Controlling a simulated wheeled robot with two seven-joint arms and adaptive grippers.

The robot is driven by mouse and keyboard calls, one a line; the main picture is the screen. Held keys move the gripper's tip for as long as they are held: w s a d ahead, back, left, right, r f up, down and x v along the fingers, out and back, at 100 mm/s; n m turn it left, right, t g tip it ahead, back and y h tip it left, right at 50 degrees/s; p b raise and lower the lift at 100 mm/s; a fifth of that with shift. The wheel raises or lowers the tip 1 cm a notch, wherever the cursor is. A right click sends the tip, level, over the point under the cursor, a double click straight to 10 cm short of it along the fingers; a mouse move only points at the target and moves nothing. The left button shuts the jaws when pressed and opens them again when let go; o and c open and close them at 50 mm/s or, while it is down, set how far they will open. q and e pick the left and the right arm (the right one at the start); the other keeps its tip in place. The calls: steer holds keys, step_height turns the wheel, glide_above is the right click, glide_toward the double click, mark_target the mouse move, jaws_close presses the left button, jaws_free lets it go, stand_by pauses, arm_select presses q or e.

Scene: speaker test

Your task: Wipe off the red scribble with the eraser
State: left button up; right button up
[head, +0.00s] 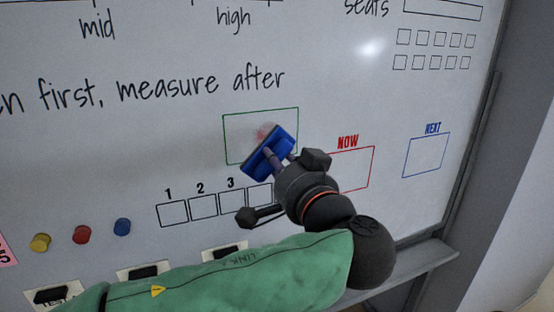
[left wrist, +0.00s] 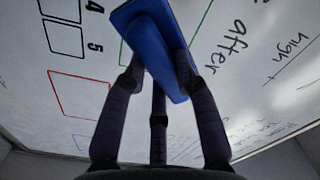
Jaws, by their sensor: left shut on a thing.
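My left gripper (head: 279,163) is shut on the blue eraser (head: 262,158) and holds it against or very close to the whiteboard (head: 130,135). The eraser is tilted and covers the lower right part of the green-outlined box (head: 223,135). A faint red smudge, the red scribble (head: 262,133), shows inside that box just above the eraser. In the left wrist view the fingers grip the eraser (left wrist: 150,45) from both sides; the scribble is hidden there. My right gripper is in neither view.
A red box marked NOW (head: 362,167) and a blue box marked NEXT (head: 426,155) are to the right. Yellow (head: 40,243), red (head: 82,235) and blue (head: 122,227) round magnets sit at lower left. A tray ledge (head: 420,264) runs along the board's bottom.

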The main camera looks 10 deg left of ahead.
arm_select(q)
steer(key=b+x, duration=0.1)
steer(key=x, duration=0.5)
steer(key=shift+x, duration=1)
stand_by(0.9)
steer(key=shift+w+d, duration=1.95)
steer(key=shift+d, duration=0.95)
steer(key=shift+s+a+b, duration=0.65)
steer(key=shift+a+b, duration=0.25)
steer(key=shift+a, duration=0.1)
steer(key=shift+s+a+b, duration=0.65)
steer(key=shift+a+b, duration=0.3)
steer(key=shift+a, duration=0.05)
steer(key=shift+s+a+b, duration=0.7)
steer(key=shift+a+b, duration=0.2)
steer(key=shift+a, duration=0.1)
